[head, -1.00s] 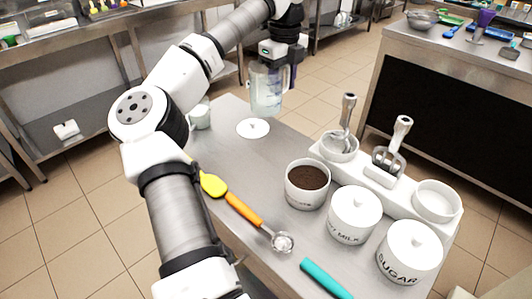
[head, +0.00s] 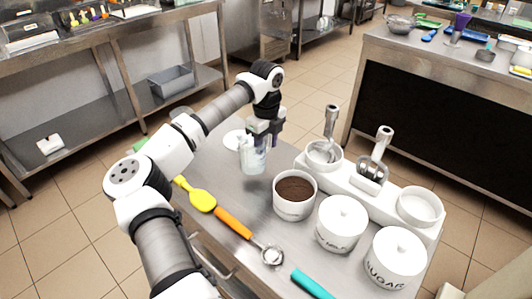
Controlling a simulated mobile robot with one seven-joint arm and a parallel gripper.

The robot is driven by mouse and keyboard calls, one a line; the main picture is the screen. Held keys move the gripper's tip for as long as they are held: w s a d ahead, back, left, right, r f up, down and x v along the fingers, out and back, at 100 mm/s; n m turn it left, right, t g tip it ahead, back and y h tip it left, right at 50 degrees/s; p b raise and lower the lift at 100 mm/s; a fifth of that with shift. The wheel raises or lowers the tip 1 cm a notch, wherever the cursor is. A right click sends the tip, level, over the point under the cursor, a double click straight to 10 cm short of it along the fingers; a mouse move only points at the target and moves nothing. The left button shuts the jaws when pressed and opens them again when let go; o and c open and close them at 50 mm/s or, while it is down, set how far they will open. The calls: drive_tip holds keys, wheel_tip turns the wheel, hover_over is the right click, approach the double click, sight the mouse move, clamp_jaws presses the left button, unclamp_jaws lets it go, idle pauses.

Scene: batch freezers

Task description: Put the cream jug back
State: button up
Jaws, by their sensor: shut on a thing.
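The cream jug (head: 253,158) appears as a pale, see-through jug at the far part of the steel worktop. My gripper (head: 262,132) is shut on it from above, and the jug looks upright. A flat white disc (head: 234,138) lies on the worktop just behind and left of the jug, partly hidden by it. I cannot tell whether the jug's base touches the worktop or hangs a little above it.
A tub of dark powder (head: 295,193) stands close in front, right of the jug.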

drive_tip(key=shift+f+p, duration=0.4)
drive_tip(key=shift+f, duration=1.7)
drive_tip(key=shift+f, duration=0.1)
drive_tip(key=o, duration=1.3)
wheel_tip(320, 180, up, 12)
drive_tip(key=shift+r+b, duration=0.15)
drive_tip(key=shift+b, duration=0.95)
